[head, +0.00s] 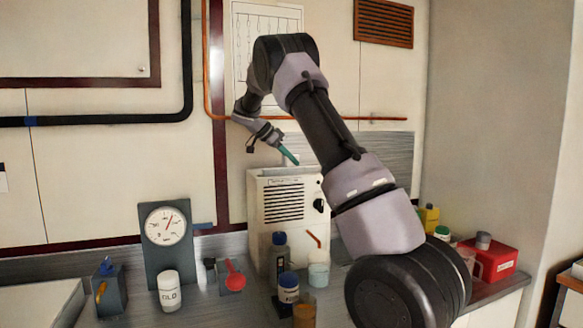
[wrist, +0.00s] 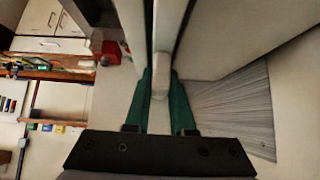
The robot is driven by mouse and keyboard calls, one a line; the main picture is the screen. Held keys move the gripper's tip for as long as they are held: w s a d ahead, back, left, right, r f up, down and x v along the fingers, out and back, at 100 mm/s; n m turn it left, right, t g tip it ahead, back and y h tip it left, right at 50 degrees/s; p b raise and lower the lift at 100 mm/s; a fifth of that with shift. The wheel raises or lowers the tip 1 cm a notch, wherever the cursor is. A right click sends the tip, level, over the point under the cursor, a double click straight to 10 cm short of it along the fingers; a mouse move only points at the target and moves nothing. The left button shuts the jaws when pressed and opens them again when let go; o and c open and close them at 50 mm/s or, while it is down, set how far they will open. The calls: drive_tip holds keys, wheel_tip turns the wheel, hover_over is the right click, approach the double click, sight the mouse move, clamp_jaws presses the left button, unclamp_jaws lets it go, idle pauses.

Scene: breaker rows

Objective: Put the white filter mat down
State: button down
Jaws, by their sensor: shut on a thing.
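My gripper (head: 292,158) is over the top of a white louvred box (head: 285,210), its teal fingers angled down to the right. In the wrist view, my gripper (wrist: 162,82) is shut with a small pale block (wrist: 160,66) between its green fingertips. The block appears to be part of a thin white panel, likely the white filter mat (wrist: 163,28), seen nearly edge-on. In the head view the mat is hard to make out against the box's top. I cannot tell whether the mat touches the box.
A gauge on a grey stand (head: 167,228), a white jar (head: 169,290) and several bottles stand on the counter around the box. A red box (head: 495,262) is at the right. An orange pipe (head: 375,118) runs along the wall behind my arm.

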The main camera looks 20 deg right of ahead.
drive_tip(key=shift+f, duration=1.25)
drive_tip(key=c, duration=0.8)
unclamp_jaws()
drive_tip(key=shift+f, duration=0.15)
drive_tip(key=shift+o, duration=0.2)
